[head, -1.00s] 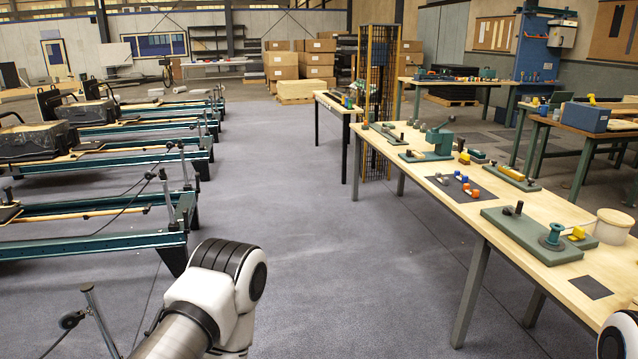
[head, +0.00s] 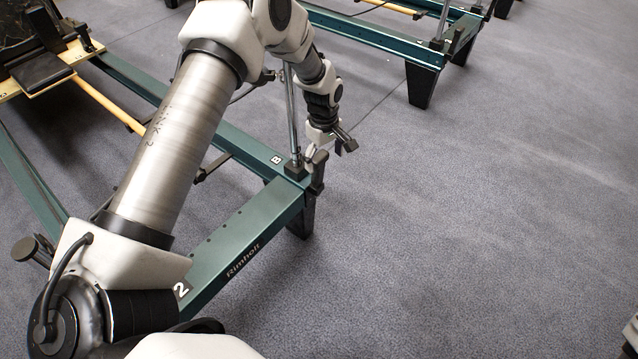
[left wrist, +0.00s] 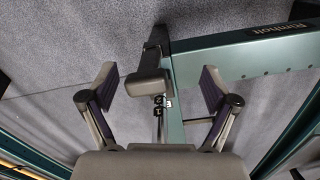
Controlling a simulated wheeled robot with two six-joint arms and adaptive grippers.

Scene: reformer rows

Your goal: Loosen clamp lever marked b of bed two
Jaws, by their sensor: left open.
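Bed two is a teal frame (head: 225,235) with a white "2" plate and "Rimholt" on its end rail. A "B" plate (head: 276,159) sits at its far corner, beside an upright metal post. In the left wrist view, a grey clamp lever (left wrist: 150,83) stands at the frame corner, with small plates reading 2, 1 and B beside it. My left gripper (head: 330,148) is at this corner. It also shows in the left wrist view (left wrist: 159,82), open, one finger on each side of the lever, with visible gaps. In the head view the gripper partly hides the lever.
Another teal bed frame (head: 440,45) stands beyond, with a dark leg. A black carriage part (head: 42,72) and wooden rail lie at the left.

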